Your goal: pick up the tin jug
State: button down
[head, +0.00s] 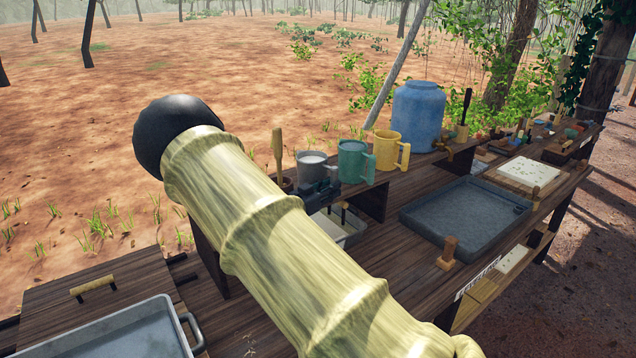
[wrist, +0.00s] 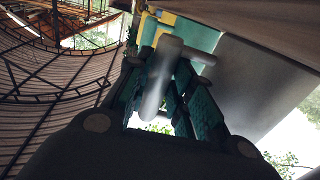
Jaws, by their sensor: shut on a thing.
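The grey tin jug (head: 312,160) stands at the left end of the raised shelf, with something pale inside its rim. In the wrist view its grey body (wrist: 255,85) fills the right side, and its handle (wrist: 158,78) runs between my finger pads. My gripper (head: 322,188) is at the jug's near side, partly hidden by my arm in the head view. In the wrist view my gripper (wrist: 165,90) is shut on the handle. I cannot tell whether the jug is lifted off the shelf.
A green mug (head: 354,162) and a yellow mug (head: 388,152) stand close to the right of the jug. A wooden-handled tool (head: 277,155) stands to its left. A blue barrel (head: 417,115) stands farther right. A grey tray (head: 460,215) lies on the lower counter.

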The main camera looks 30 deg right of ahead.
jog(key=shift+r, duration=0.25)
jog(key=s+a+r+p, duration=0.1)
jog(key=s+a+r, duration=0.1)
jog(key=s, duration=0.4)
jog(key=s+a+r+p, duration=0.2)
jog(key=s+a, duration=0.3)
jog(key=s, duration=0.2)
jog(key=shift+s+a+r, duration=0.3)
dwell(1.4)
jog(key=shift+s+a, duration=0.1)
jog(key=shift+s, duration=0.05)
